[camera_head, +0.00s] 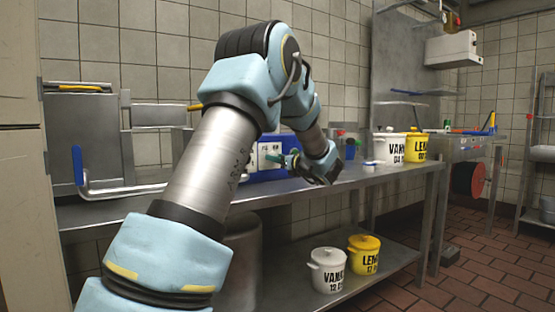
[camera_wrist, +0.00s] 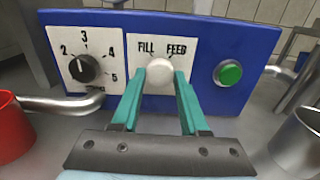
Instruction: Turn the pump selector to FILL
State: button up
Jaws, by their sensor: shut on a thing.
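The blue pump box (camera_wrist: 208,48) stands on the steel bench; part of it also shows in the head view (camera_head: 268,174). On its front is a white panel marked FILL on the left and FEED on the right. The pale round selector knob (camera_wrist: 159,72) sits below these words. My gripper (camera_wrist: 160,80) has its two teal fingers shut on the knob, one on each side. I cannot tell which word the knob points at. In the head view my gripper (camera_head: 283,160) is at the box front, and the knob is hidden.
A black dial (camera_wrist: 84,68) with numbers is left of the selector and a green button (camera_wrist: 228,73) is right. A red cup (camera_wrist: 14,125) and a metal pot (camera_wrist: 298,143) stand close by. White (camera_head: 391,146) and yellow (camera_head: 416,148) pots stand farther right.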

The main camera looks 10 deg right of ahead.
grip_shut()
jog(key=shift+f+n+b, duration=0.1)
jog(key=shift+n+b, duration=0.2)
jog(key=shift+b, duration=0.25)
jog(key=n+b, duration=0.2)
jog(key=b, duration=0.1)
jog(key=shift+f+n+b, duration=0.2)
jog(key=shift+n+b, duration=0.2)
jog(key=n+b, duration=0.3)
jog(key=b, duration=0.1)
jog(key=shift+n+b, duration=0.3)
jog(key=shift+b, duration=0.05)
jog(key=n+b, duration=0.4)
jog(key=b, duration=0.1)
jog(key=n+b, duration=0.2)
jog(key=b, duration=0.1)
jog(key=shift+r+n, duration=0.2)
jog(key=shift+n, duration=0.2)
